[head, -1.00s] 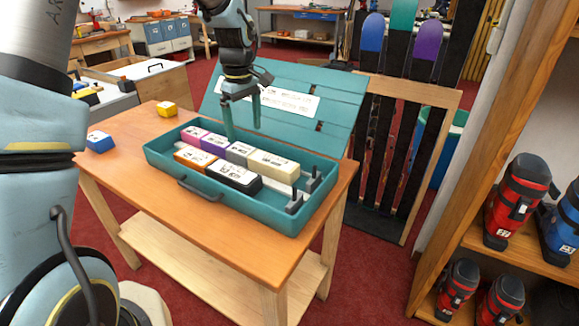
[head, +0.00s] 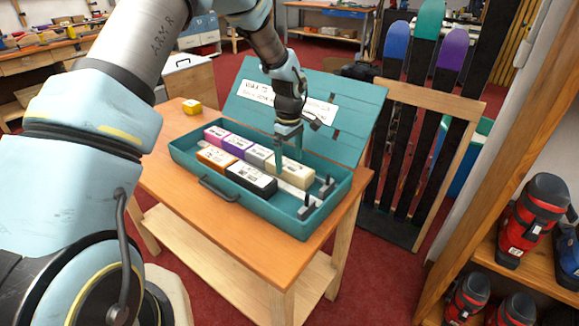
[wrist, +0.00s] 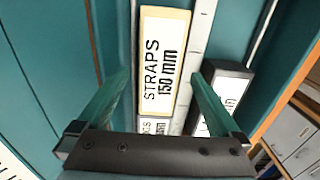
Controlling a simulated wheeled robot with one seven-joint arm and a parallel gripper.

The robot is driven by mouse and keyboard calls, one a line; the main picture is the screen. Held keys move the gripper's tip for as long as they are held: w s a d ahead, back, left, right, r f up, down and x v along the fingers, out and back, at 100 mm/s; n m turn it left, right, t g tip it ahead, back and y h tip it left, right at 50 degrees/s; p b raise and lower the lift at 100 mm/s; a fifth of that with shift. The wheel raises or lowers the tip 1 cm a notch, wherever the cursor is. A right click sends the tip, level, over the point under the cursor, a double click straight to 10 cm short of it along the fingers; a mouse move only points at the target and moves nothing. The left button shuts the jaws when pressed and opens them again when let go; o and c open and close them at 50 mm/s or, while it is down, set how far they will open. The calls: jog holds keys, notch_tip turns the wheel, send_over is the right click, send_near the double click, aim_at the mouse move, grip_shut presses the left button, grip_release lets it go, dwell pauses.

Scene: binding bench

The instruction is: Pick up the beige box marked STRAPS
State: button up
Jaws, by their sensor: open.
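The beige box marked STRAPS 150 mm (wrist: 165,60) lies in the teal case (head: 330,217), at the right end of the back row. In the head view the beige box (head: 297,173) is partly hidden by my gripper. My gripper (head: 289,165) is open and points down over the box. In the wrist view my gripper's teal fingers (wrist: 160,85) stand apart, one on each side of the box. I cannot tell how far down beside it the fingertips reach.
Beside it in the case are a grey box (head: 258,156), a purple box (head: 238,145), a pink box (head: 215,135), an orange box (head: 216,160) and a black box (head: 251,179). The open lid (head: 350,125) rises behind.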

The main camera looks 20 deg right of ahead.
jog(key=shift+f, duration=0.85)
grip_shut()
